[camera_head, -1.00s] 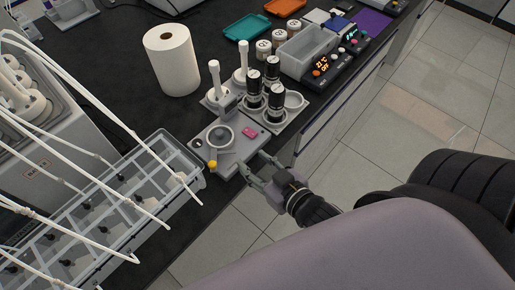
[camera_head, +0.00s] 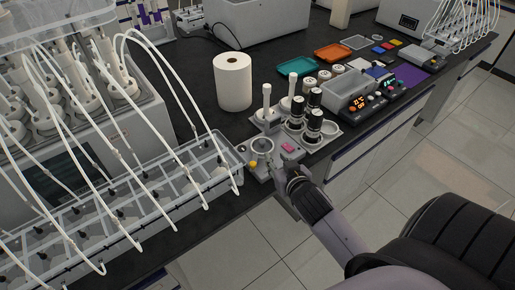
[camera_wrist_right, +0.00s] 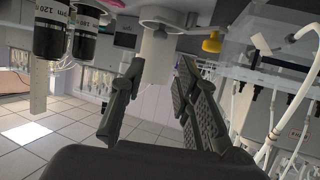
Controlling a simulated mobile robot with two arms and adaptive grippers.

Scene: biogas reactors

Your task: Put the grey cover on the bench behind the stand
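My right gripper (camera_head: 283,188) is at the bench's front edge, just in front of a grey unit with a round grey piece (camera_head: 262,146), a pink patch and a yellow knob (camera_head: 253,164). The round piece may be the grey cover; I cannot tell for sure. Behind the unit is a grey stand (camera_head: 331,134) holding black-topped cylinders and white rods. In the right wrist view the gripper's fingers (camera_wrist_right: 160,100) are apart, with a pale cylinder (camera_wrist_right: 157,55) showing between or beyond them. Contact is not visible. My left gripper is not in view.
A tubed rack (camera_head: 150,205) is on the left. A grey bin (camera_head: 345,88), an orange tray (camera_head: 333,57) and a teal tray (camera_head: 297,66) lie farther right.

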